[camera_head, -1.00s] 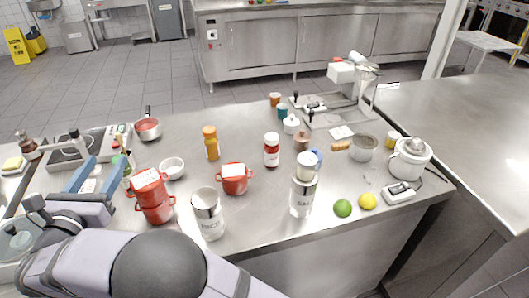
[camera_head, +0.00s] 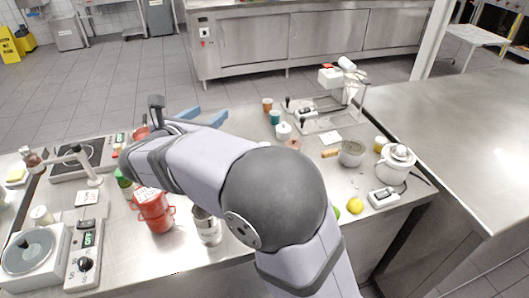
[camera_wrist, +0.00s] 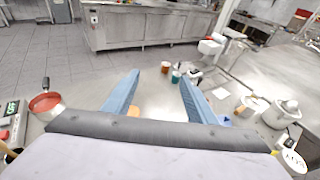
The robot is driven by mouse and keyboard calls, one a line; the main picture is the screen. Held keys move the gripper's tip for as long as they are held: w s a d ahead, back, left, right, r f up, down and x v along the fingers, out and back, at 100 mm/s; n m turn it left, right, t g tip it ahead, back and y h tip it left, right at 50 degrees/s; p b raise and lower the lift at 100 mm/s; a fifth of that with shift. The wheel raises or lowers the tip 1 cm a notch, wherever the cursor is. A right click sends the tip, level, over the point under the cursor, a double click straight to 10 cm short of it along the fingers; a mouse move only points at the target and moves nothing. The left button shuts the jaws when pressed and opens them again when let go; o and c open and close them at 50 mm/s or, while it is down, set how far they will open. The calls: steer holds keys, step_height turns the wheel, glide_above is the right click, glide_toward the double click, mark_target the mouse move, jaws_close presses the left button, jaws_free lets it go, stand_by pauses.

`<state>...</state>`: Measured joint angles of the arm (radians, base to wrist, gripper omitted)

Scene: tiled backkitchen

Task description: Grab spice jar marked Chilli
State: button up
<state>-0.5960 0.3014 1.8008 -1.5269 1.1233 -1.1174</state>
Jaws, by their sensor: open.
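No label that I can read says Chilli. A small orange-brown jar (camera_head: 267,105) and a teal jar (camera_head: 275,117) stand near the far edge of the steel counter; they also show in the wrist view, the orange one (camera_wrist: 165,67) beside the teal one (camera_wrist: 175,77), beyond my fingertips. My gripper (camera_head: 208,114) is open, its blue fingers spread above the counter, left of these jars in the head view. It holds nothing visible. An orange top (camera_wrist: 133,110) shows low between the fingers in the wrist view. My arm hides the middle of the counter in the head view.
Stacked red pots (camera_head: 155,215) and a steel canister (camera_head: 208,228) stand near the front, close to my arm. A white lidded pot (camera_head: 283,131), a metal stand (camera_head: 325,117) and a rice cooker (camera_head: 397,163) stand to the right. A kitchen scale (camera_head: 32,252) is at left.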

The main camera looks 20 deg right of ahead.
steer(key=s+d+m+g+h+p, duration=0.1)
steer(key=s+d+m+g+p, duration=0.15)
steer(key=d, duration=0.95)
step_height(320, 180, down, 12)
steer(key=d, duration=0.1)
steer(key=shift+p+x, duration=1.35)
steer(key=shift+x, duration=1.8)
steer(key=shift+s+d+f, duration=0.1)
steer(key=shift+s+f, duration=0.05)
steer(key=shift+f, duration=0.05)
steer(key=c, duration=1.2)
